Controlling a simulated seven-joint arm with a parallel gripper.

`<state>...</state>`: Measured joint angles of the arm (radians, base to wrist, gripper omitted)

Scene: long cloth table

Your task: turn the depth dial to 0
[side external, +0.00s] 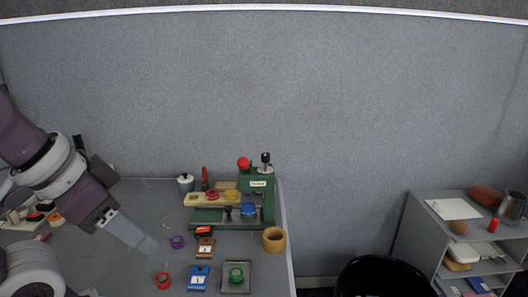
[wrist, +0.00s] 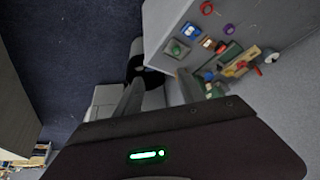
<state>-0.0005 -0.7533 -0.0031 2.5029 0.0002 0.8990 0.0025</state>
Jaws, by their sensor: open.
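A green machine (side external: 268,205) stands near the back edge of the table, with a red ball knob (side external: 243,163), a black-topped part (side external: 265,158), and red (side external: 212,195), yellow (side external: 231,195) and blue (side external: 248,209) round parts. I cannot tell which part is the depth dial, and no dial marks are readable. The machine also shows at the upper right of the wrist view (wrist: 228,52). My gripper (side external: 148,245) is open and empty, left of the machine and apart from it. Its fingers also show in the wrist view (wrist: 158,85).
In front of the machine are a purple ring (side external: 177,242), a red ring (side external: 163,281), a brown block (side external: 205,248), a blue block (side external: 199,278), a grey plate with a green knob (side external: 236,276) and a tan roll (side external: 274,240). A grey pot (side external: 185,183) stands behind left.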

